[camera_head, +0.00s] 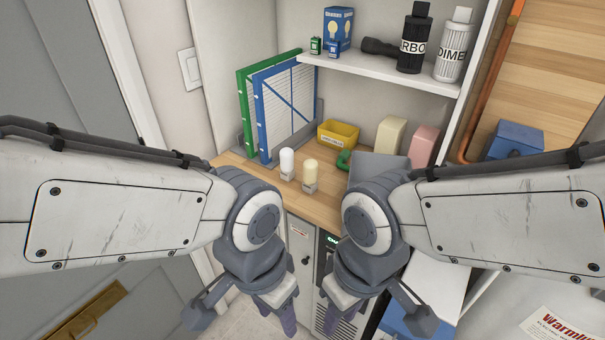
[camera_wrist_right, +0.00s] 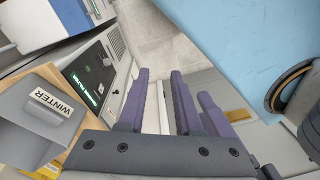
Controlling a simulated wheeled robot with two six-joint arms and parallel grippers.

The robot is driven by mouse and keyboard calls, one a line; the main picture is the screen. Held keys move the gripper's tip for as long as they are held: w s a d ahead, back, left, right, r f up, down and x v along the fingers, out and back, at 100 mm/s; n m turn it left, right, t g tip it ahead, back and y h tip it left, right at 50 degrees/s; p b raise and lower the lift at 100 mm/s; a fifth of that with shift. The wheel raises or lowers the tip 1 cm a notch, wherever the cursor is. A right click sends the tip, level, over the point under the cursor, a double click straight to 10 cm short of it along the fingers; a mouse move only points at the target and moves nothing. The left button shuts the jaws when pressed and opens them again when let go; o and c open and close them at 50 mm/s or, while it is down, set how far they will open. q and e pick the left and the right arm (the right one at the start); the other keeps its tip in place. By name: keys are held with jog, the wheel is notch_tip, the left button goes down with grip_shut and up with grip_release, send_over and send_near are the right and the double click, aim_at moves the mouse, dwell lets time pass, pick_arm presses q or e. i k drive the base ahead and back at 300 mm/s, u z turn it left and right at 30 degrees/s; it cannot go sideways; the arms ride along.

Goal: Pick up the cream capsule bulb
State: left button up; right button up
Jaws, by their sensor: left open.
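The cream capsule bulb (camera_head: 310,173) stands upright in a small grey holder on the wooden counter (camera_head: 325,207). A white capsule bulb (camera_head: 287,161) stands in a similar holder just to its left. My left gripper (camera_head: 278,318) is open and empty, pointing down in front of the counter, below the bulbs in the head view. My right gripper (camera_head: 330,320) is also in front of the counter, partly hidden by its own wrist. In the right wrist view, its fingers (camera_wrist_right: 160,80) stand apart with nothing between them. The bulbs do not show in that view.
Green and blue framed filters (camera_head: 285,105) stand behind the bulbs at left. A yellow bin (camera_head: 338,134), a grey box (camera_head: 376,168), and cream and pink containers (camera_head: 423,145) sit farther back or right. A shelf (camera_head: 385,72) with bottles hangs above.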

aim_at(310, 183)
jog(key=z, duration=0.05)
jog(key=k, duration=0.5)
jog(key=u, duration=0.95)
jog(key=i, duration=1.3)
jog(key=z, duration=0.35)
